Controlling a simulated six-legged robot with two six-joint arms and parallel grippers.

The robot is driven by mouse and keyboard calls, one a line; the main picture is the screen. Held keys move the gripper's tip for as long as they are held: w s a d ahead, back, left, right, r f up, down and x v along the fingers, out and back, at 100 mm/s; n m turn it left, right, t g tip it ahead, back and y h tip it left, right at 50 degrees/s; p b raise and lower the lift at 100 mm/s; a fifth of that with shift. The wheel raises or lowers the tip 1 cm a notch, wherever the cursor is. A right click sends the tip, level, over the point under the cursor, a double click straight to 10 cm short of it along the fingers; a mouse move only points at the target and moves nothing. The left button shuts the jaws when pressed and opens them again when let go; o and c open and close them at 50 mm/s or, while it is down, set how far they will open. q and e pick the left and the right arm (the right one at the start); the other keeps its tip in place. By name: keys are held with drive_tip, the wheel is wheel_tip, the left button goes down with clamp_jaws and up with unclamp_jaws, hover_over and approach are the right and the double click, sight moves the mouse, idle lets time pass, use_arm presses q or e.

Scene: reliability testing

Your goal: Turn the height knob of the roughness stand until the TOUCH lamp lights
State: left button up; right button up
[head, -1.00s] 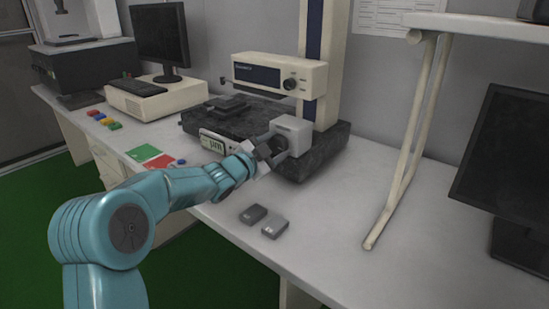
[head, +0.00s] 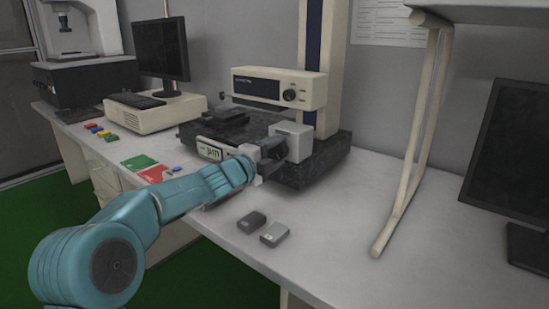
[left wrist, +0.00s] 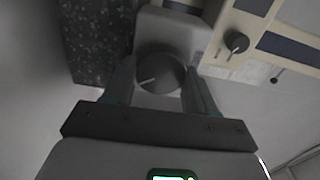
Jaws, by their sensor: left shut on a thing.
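The roughness stand has a black granite base (head: 318,164), a cream column (head: 327,110) and a cream head unit (head: 262,86). A pale grey block (head: 291,142) stands on the base's front right. My left gripper (head: 268,158) is at this block. In the left wrist view, its two fingers (left wrist: 160,92) are shut on the dark round height knob (left wrist: 158,72), one on each side. The knob has a white mark pointing left. The arm and gripper hide the knob in the head view. I cannot make out the TOUCH lamp. My right gripper is not in view.
Two small grey blocks, one dark (head: 251,222) and one lighter (head: 275,234), lie at the bench's front. A shelf leg (head: 405,165) stands to the right. The bench between them is clear.

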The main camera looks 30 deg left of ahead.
use_arm(q)
drive_tip(key=shift+m, duration=0.5)
drive_tip(key=o, duration=1.1)
drive_tip(key=shift+c, duration=0.2)
drive_tip(key=s+a, duration=0.1)
drive_tip(key=s, duration=1.5)
drive_tip(key=shift+s, duration=0.15)
drive_tip(key=shift+a, duration=0.1)
